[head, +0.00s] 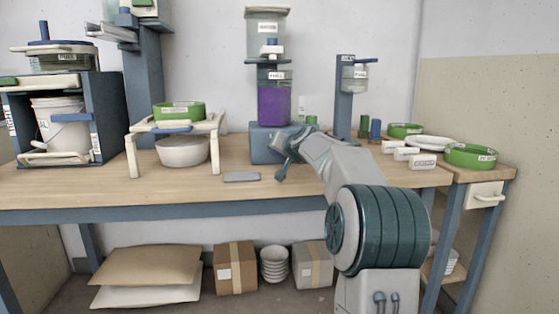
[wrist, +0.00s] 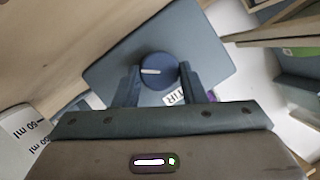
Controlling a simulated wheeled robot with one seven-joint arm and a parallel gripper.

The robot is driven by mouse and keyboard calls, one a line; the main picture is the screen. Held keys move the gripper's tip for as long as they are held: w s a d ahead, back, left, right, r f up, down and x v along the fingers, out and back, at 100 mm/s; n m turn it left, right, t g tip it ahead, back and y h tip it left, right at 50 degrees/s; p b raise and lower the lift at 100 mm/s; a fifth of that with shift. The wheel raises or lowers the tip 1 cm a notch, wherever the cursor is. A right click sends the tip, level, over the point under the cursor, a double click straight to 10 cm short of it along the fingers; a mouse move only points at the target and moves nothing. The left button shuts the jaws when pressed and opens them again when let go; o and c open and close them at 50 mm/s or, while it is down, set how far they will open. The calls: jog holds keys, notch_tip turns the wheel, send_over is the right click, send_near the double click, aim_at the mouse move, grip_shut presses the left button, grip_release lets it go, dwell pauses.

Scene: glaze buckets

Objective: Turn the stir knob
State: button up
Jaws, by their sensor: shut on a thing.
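The stir knob (wrist: 158,70) is a round dark blue knob with a white line mark, on the face of a blue-grey box (wrist: 205,50). A white label (wrist: 174,98), partly hidden by a finger, reads "TIR" beside it. In the wrist view my gripper (wrist: 157,76) has one finger on each side of the knob and is shut on it. In the head view my gripper (head: 280,170) is at the front of the same box (head: 262,148), under a jar of purple liquid (head: 274,105). The knob is hidden there.
A white bowl (head: 182,152) under a stand (head: 133,155) is left of my gripper, and a flat grey plate (head: 241,177) lies near it. Green sieves (head: 470,155) and white blocks (head: 422,162) are at the right. The table's front strip (head: 120,195) is clear.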

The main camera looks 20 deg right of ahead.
jog(key=m, duration=0.1)
jog(key=m+y, duration=0.1)
jog(key=shift+d+f+m+t, duration=0.2)
jog(key=shift+m+t, duration=0.1)
jog(key=shift+t, duration=0.1)
jog(key=shift+m+t+y, duration=0.4)
jog(key=shift+m, duration=0.6)
jog(key=o, duration=1)
jog(key=shift+s, duration=0.1)
jog(key=s+r, duration=0.2)
jog(key=s, duration=1.1)
jog(key=shift+s+d, duration=0.3)
jog(key=shift+d, duration=0.1)
